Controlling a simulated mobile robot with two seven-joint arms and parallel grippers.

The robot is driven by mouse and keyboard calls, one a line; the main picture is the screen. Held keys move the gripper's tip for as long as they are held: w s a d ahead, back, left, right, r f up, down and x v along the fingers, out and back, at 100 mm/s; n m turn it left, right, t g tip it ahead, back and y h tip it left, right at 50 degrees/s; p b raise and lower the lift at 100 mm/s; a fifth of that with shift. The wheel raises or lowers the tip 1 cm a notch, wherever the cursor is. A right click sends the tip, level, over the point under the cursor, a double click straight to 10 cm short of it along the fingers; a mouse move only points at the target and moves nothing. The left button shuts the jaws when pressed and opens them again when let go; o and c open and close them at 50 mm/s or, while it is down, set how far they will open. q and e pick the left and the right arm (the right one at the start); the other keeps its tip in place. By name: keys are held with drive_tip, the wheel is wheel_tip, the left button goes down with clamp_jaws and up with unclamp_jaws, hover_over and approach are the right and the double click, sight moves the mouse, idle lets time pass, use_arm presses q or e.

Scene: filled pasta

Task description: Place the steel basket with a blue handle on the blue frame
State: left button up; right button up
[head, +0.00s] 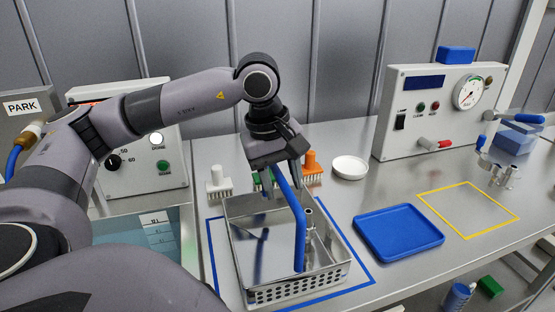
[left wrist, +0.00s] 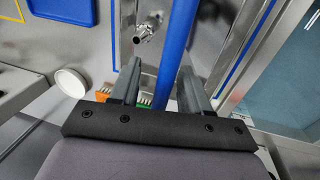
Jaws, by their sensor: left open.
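The steel basket (head: 300,287), with perforated lower walls, stands on the bench within the blue frame (head: 352,248), a blue outline marked on the bench top. Its blue handle (head: 297,225) arches over the basket. The handle also shows in the left wrist view (left wrist: 176,50). My left gripper (head: 277,186) points down at the far part of the handle. In the left wrist view, its two fingers (left wrist: 158,78) are open, one on each side of the handle. Whether either finger touches the handle is unclear. My right gripper is not in view.
A metal fitting (head: 309,240) stands in the basket. White (head: 218,183) and orange (head: 311,167) brushes and a white dish (head: 350,167) are behind. A blue tray (head: 398,232), a yellow outline (head: 470,232) and a gauge box (head: 425,110) are to the right.

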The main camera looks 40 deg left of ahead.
use_arm(q)
wheel_tip(320, 180, up, 11)
drive_tip(key=s+a, duration=0.1)
drive_tip(key=s, duration=0.1)
idle(0.7)
